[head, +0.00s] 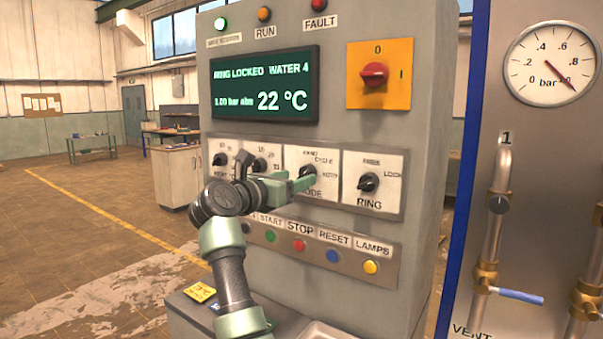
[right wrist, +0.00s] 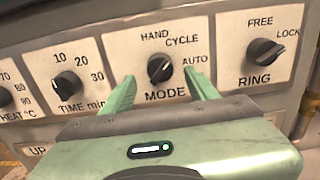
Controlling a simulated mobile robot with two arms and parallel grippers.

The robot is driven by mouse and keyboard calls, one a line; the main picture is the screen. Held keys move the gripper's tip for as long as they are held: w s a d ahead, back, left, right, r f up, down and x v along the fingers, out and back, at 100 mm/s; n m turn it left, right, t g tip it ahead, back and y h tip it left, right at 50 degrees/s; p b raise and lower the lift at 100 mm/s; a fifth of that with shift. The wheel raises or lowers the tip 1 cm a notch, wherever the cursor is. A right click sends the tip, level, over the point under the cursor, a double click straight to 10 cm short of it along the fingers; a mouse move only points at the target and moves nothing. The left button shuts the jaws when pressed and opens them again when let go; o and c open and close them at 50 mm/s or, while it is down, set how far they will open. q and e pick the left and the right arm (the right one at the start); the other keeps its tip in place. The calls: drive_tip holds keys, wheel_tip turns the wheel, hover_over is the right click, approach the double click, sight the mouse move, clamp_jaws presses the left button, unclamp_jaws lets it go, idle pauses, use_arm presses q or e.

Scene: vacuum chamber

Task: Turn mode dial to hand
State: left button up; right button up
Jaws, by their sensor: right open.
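The mode dial (right wrist: 160,68) is a black knob on a white plate marked HAND, CYCLE and AUTO. Its pointer seems to slant up and right, but I cannot tell exactly which mark it meets. In the head view the mode dial (head: 308,171) is partly hidden behind my right gripper (head: 298,183). In the right wrist view my right gripper (right wrist: 159,84) is open, with one green finger on each side of the dial. A gap shows between the fingers and the knob. My left gripper is not in view.
The ring dial (right wrist: 264,52) is close on the right, and the time dial (right wrist: 67,85) is on the left. Below is a row of push buttons, including a red stop button (head: 299,245). Above are the display (head: 265,85) and a red rotary switch (head: 374,74).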

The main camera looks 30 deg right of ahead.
sight(302, 176)
drive_tip(key=x, duration=0.2)
drive_tip(key=shift+d+r+p, duration=0.15)
drive_tip(key=shift+d+p, duration=0.1)
drive_tip(key=shift+p, duration=0.05)
drive_tip(key=shift+w+d, duration=0.25)
drive_tip(key=shift+d, duration=0.1)
clamp_jaws()
drive_tip(key=shift+n, duration=0.4)
drive_tip(key=n+p, duration=0.3)
drive_tip(key=n, duration=0.1)
drive_tip(key=shift+s+n, duration=0.1)
drive_tip(key=shift+n, duration=0.2)
drive_tip(key=shift+n+p, duration=1.15)
drive_tip(key=shift+n, duration=0.65)
